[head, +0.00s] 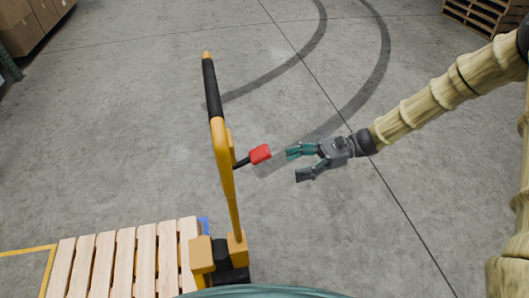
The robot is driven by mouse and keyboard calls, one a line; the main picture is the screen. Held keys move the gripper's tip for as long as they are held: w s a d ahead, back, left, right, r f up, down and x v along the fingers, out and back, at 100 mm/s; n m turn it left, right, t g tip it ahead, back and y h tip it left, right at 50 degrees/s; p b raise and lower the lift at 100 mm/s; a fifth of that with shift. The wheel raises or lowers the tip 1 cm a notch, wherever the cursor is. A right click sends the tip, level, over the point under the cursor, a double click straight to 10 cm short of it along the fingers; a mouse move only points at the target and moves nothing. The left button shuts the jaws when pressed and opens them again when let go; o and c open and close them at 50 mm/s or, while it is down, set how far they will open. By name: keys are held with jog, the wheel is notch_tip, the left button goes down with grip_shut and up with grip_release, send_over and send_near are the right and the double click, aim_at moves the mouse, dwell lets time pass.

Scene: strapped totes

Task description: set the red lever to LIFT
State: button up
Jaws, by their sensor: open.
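The red lever (260,154) sticks out to the right from the upright yellow handle (223,160) of a pallet jack, on a short dark arm. No LIFT mark is readable in the head view. My gripper (293,165) is open and empty, just right of the lever in the picture. Its two dark green and black fingers point left toward the red tip, with a small visible gap between them and it. How far apart they are in depth I cannot tell.
A wooden pallet (125,262) lies beside the jack's base (222,258) at the lower left. Cardboard boxes (30,25) stand at the upper left, stacked pallets (485,14) at the upper right. The concrete floor between is clear, with dark tyre marks.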

jog(key=y, duration=0.2)
send_near(264, 152)
jog(key=p+x, duration=0.1)
jog(key=x, duration=0.2)
jog(key=p+x, duration=0.1)
jog(key=x, duration=0.2)
jog(key=w+f+p+x, duration=0.1)
jog(key=x, duration=0.2)
jog(key=shift+s+a+f, duration=0.1)
jog(key=shift+a, duration=0.35)
grip_shut()
jog(key=b, duration=0.1)
jog(key=f+y+b, duration=0.1)
jog(key=b, duration=0.1)
jog(key=shift+d+f, duration=0.25)
jog(key=shift+f, duration=0.1)
jog(key=shift+a+f+g+y+b, duration=0.1)
jog(key=shift+f+g+y+b, duration=0.4)
jog(key=shift+f+y+b, duration=1.95)
jog(key=shift+a+f+g+y+b, duration=0.15)
jog(key=shift+f+g+y+b, duration=0.6)
jog(key=shift+b, duration=3.35)
jog(key=shift+s+r+t, duration=0.1)
jog(key=shift+t, duration=0.15)
